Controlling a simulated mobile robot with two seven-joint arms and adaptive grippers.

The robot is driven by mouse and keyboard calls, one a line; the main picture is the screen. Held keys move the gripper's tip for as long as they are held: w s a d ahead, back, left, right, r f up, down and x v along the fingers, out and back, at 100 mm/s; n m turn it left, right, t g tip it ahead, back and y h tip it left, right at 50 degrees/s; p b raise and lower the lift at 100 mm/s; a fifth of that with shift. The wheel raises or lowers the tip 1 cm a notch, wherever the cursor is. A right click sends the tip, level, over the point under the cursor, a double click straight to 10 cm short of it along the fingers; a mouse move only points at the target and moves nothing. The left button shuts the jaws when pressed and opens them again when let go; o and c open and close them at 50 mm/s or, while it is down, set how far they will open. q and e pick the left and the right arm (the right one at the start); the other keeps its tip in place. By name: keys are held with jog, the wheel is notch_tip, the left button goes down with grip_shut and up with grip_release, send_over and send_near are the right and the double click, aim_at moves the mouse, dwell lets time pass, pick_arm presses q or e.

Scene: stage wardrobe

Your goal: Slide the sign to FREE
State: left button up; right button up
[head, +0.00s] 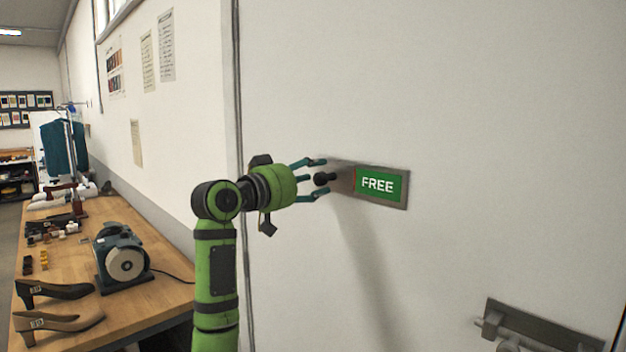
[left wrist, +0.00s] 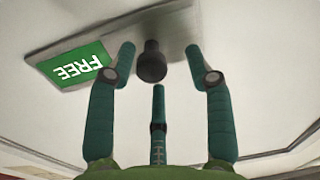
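The sliding sign (head: 400,201) is a metal plate on the white door, and its window shows a green panel with the word FREE (head: 378,184). A dark round knob (head: 324,179) stands out at the plate's left end. My left gripper (head: 318,178) is at the knob with its fingers spread apart. In the left wrist view the knob (left wrist: 151,64) sits between the open fingertips, with gaps on both sides, and the FREE panel (left wrist: 75,64) shows upside down at the left. My right gripper is not in view.
A metal door handle plate (head: 540,328) is at the lower right. A wooden workbench (head: 165,290) on the left carries a grinder (head: 122,258) and shoes (head: 55,291). The door surface around the sign is clear.

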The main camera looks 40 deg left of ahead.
pick_arm(q)
jog(key=shift+s+d, duration=0.1)
jog(key=shift+s, duration=0.2)
jog(key=s, duration=1.1)
jog(key=shift+s+a, duration=0.25)
jog(key=shift+a, duration=0.05)
jog(key=shift+w+f, duration=0.1)
